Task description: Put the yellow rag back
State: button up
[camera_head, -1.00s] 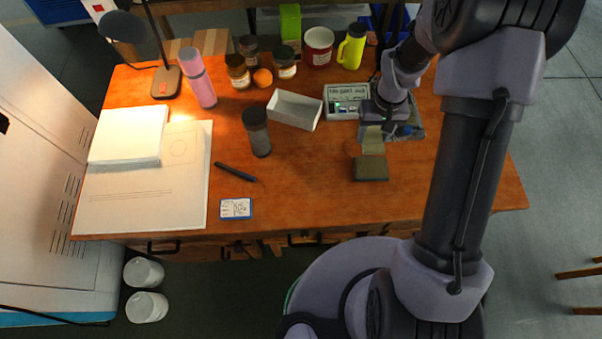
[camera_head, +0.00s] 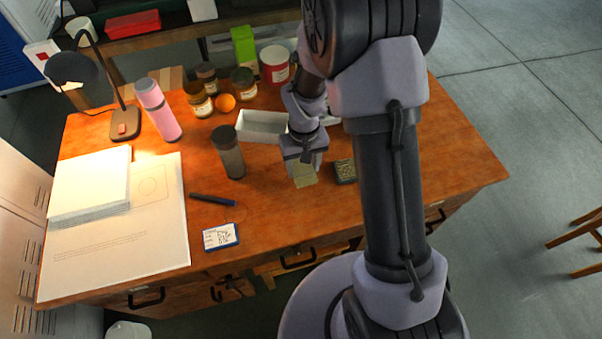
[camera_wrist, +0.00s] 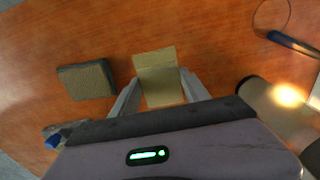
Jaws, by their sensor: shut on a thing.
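The yellow rag (camera_head: 306,176) is a pale yellow square held below my gripper (camera_head: 303,167) over the right half of the wooden table. In the wrist view the rag (camera_wrist: 157,72) sits between the two fingers of my gripper (camera_wrist: 158,84), which is shut on it. Whether its lower edge touches the table I cannot tell. A dark block with a dull olive top (camera_head: 345,171) lies just right of the rag; in the wrist view the block (camera_wrist: 87,80) is to its left, apart from it.
A white open tray (camera_head: 262,127) stands behind and left of my gripper. Jars and a pink bottle (camera_head: 158,110) stand behind. The table's front right is clear.

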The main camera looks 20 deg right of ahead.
aim_at(301, 167)
jog(key=shift+w+a+f, duration=0.1)
jog(key=shift+w+f, duration=0.15)
jog(key=shift+w, duration=0.15)
jog(key=shift+f+b, duration=1.15)
jog(key=shift+f, duration=0.55)
jog(key=o, duration=1.2)
jog(key=shift+r, duration=0.1)
